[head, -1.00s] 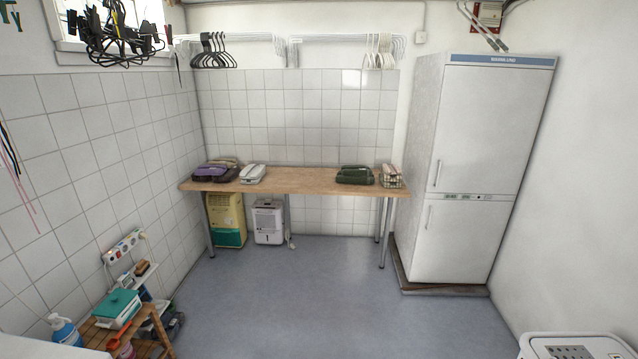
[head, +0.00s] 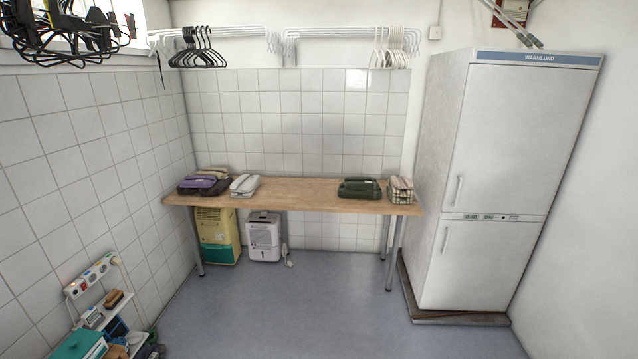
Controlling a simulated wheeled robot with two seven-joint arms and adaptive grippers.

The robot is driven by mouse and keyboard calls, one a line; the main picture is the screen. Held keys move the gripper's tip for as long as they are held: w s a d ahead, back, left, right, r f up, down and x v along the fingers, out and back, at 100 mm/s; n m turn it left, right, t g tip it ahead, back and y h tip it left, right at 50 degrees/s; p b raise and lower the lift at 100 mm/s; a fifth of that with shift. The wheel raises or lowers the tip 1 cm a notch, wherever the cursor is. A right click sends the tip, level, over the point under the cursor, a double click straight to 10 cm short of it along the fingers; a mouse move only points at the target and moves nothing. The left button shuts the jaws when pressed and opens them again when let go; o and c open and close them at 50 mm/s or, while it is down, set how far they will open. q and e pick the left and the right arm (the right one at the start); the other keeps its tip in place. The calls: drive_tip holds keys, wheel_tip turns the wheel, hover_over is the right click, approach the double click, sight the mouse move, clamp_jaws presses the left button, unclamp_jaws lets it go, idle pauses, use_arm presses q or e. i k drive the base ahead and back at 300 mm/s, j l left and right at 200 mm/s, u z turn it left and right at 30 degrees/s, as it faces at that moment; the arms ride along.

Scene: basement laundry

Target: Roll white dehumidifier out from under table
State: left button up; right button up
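The white dehumidifier (head: 264,238) stands upright on the floor under the wooden table (head: 300,194), left of the table's middle. It has a dark top panel and a small mark on its front. A small pale item, perhaps its plug or cord (head: 289,259), lies on the floor at its right side. A yellow and green unit (head: 217,238) stands just left of it, also under the table, behind the left front leg. Neither of my grippers shows in the head view.
A tall white fridge (head: 490,180) stands right of the table on a low wooden base. Folded bundles lie on the tabletop. A low shelf with bottles and boxes, including a teal box (head: 78,345), is at lower left. The blue-grey floor (head: 300,310) before the table is clear.

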sight(265, 238)
drive_tip(key=i+j+z, duration=0.1)
drive_tip(key=i, duration=0.7)
drive_tip(key=i+j+z, duration=0.1)
drive_tip(key=i+j, duration=0.15)
drive_tip(key=i, duration=0.15)
drive_tip(key=i+j+z, duration=0.1)
drive_tip(key=i+j, duration=0.35)
drive_tip(key=j, duration=0.15)
drive_tip(key=i+j, duration=0.2)
drive_tip(key=j, duration=0.2)
drive_tip(key=i+j+z, duration=0.1)
drive_tip(key=j, duration=0.25)
drive_tip(key=i+j, duration=0.25)
drive_tip(key=j, duration=0.1)
